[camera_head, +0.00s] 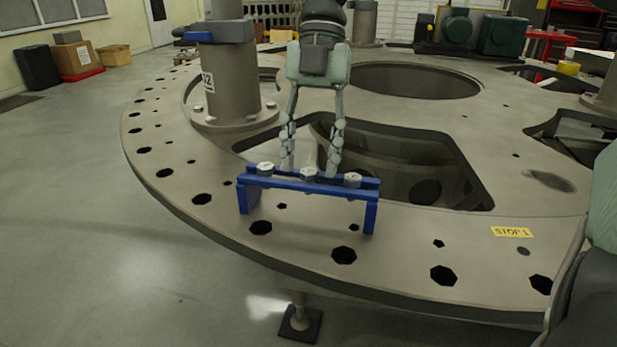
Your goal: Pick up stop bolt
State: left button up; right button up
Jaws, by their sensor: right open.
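Three grey stop bolts stand in a blue rack (312,187) on the turret plate (210,215), heads up: the left bolt (265,168), the middle bolt (309,174) and the right bolt (353,180). My right gripper (311,165) reaches down at the rack with its fingers spread. In the picture its fingertips lie on either side of the middle bolt, one between the left and middle bolts and one between the middle and right bolts. Whether they touch it, I cannot tell. The bolt shanks are mostly hidden by the rack. My left gripper is not in view.
A grey post (231,85) stands on the plate left of my gripper. A large cut-out (420,175) opens behind and right of the rack. Bolt holes line the plate's rim. A yellow "STOP 1" label (512,232) is at the right. My own arm shows at the right edge.

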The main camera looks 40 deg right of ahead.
jog(key=shift+s+a+f, duration=0.1)
jog(key=shift+f, duration=0.35)
grip_shut()
